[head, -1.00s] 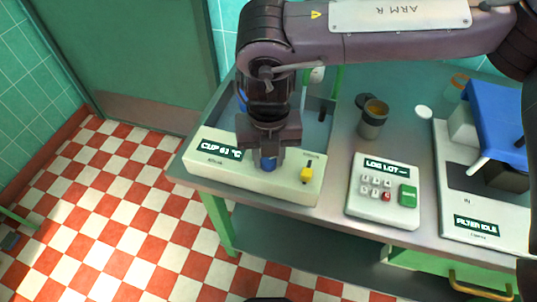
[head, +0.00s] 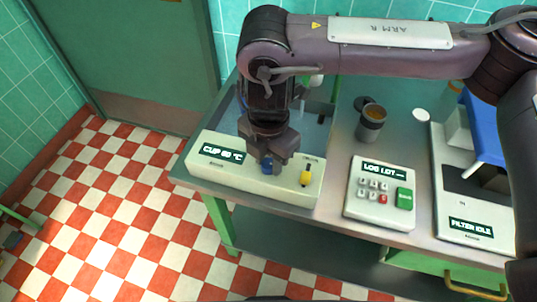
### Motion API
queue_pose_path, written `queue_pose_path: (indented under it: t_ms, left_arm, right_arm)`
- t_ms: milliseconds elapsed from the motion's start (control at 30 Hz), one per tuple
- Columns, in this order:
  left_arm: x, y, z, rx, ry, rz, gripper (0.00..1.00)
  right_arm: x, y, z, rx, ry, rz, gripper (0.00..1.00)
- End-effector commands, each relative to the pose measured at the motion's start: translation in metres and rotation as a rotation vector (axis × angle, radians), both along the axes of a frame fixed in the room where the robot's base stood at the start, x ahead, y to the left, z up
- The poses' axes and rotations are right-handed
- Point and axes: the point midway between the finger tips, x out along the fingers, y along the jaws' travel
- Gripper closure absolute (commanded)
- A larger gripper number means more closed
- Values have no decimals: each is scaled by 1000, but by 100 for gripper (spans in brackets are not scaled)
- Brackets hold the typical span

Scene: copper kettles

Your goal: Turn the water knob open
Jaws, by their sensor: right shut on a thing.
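My right gripper (head: 267,163) reaches down from above to the front panel of the cream water unit (head: 225,178). It is shut on a blue knob (head: 267,169), which is mostly hidden between the fingers. The gripper is turned at an angle to the panel's front edge. A display (head: 221,153) left of the knob reads CUP and a temperature near 60 °C. My left gripper is out of view.
A grey cup with brown contents (head: 371,123) stands behind a keypad box (head: 380,192) marked LOG LOT. A filter unit (head: 471,226) with a blue part (head: 484,130) is at right. Checkered floor lies open at left.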

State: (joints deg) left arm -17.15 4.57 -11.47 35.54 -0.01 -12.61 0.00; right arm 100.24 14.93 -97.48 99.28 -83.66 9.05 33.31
Motion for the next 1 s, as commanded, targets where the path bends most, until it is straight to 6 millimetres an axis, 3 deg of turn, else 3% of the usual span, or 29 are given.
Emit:
queue_pose_path:
  t_ms: [600, 633, 767, 1000]
  left_arm:
    - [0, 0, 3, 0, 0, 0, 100]
    - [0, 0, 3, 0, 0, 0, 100]
    - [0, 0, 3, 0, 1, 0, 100]
    - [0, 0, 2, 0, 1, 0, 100]
  right_arm:
    - [2, 0, 2, 1, -8, -43, 92]
    - [2, 0, 2, 1, -8, -43, 67]
    - [2, 0, 2, 1, -5, -42, 50]
    - [1, 0, 1, 0, -3, -40, 48]
